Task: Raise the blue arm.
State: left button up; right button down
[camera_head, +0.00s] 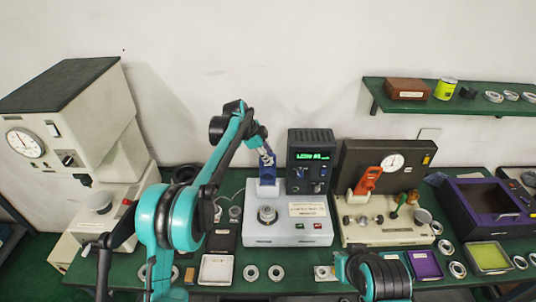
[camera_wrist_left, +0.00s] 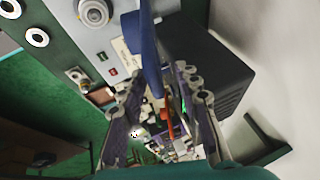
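The blue arm belongs to the light grey bench device (camera_head: 285,228) in the middle of the bench; its blue post (camera_head: 268,187) shows in the head view. In the left wrist view the blue arm (camera_wrist_left: 148,50) reaches down from the top toward the gap between my fingers. My left gripper (camera_head: 267,156) is just above the post, and it also shows in the left wrist view (camera_wrist_left: 162,112). Its fingers are spread apart on either side of the blue arm's end. Contact cannot be told. My right gripper is out of view.
A black display box (camera_head: 310,160) stands close right of the post. A beige tester with an orange handle (camera_head: 368,180) is farther right. A large beige press (camera_head: 75,130) stands left. Rings (camera_head: 263,273) and trays (camera_head: 216,268) line the front edge. A shelf (camera_head: 470,106) hangs at upper right.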

pick_arm(q)
jog(key=v, duration=1.2)
